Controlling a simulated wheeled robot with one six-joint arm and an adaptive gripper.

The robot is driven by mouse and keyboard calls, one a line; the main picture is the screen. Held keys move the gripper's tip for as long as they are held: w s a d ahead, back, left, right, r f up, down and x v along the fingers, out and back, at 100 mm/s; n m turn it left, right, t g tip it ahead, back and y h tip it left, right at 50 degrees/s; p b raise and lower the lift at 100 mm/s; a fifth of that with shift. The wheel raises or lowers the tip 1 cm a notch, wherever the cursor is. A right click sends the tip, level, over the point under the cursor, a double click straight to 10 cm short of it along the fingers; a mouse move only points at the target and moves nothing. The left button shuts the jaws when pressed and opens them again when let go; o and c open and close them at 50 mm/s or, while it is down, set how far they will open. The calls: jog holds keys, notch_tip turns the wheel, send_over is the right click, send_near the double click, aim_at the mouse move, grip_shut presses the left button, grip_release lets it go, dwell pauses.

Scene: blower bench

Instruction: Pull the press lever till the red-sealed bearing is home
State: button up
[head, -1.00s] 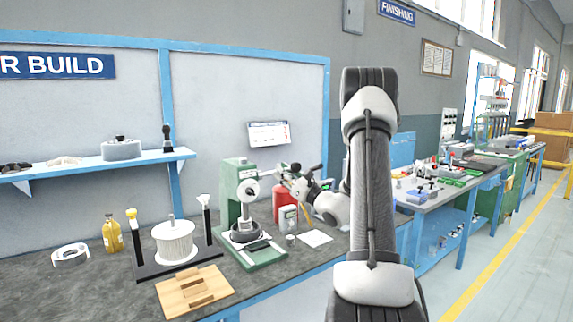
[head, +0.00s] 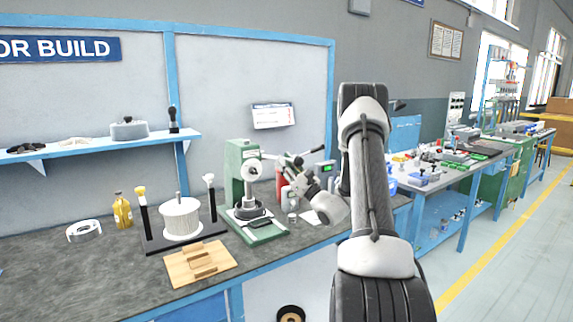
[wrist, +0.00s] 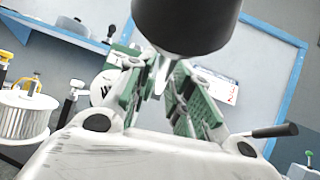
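The green arbor press (head: 243,160) stands on the bench with a pale round hub on its front. Its lever ends in a black handle (head: 314,151) pointing right and slightly up. In the wrist view the black handle (wrist: 275,131) comes out to the right behind my gripper. My gripper (head: 291,163) is at the right of the press, close to the lever. In the wrist view my gripper's green-padded fingers (wrist: 161,80) are apart; a large dark round shape covers part of the top. I cannot tell whether they touch the lever. The red-sealed bearing cannot be made out.
A white spool (head: 180,218) on a dark stand and a wooden block (head: 198,264) are left of the press. A red bottle (head: 280,181) and a green-screened meter (head: 327,167) stand near my gripper. A yellow bottle (head: 122,211) is further left.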

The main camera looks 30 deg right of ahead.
jog(key=shift+o, duration=1.1)
jog(key=shift+w+a+f, duration=0.15)
jog(key=shift+a, duration=0.15)
jog(key=shift+d, duration=0.1)
jog(key=shift+s+d, duration=0.15)
jog(key=shift+s, duration=0.1)
jog(key=v, duration=1.1)
jog(key=shift+s+f, duration=0.2)
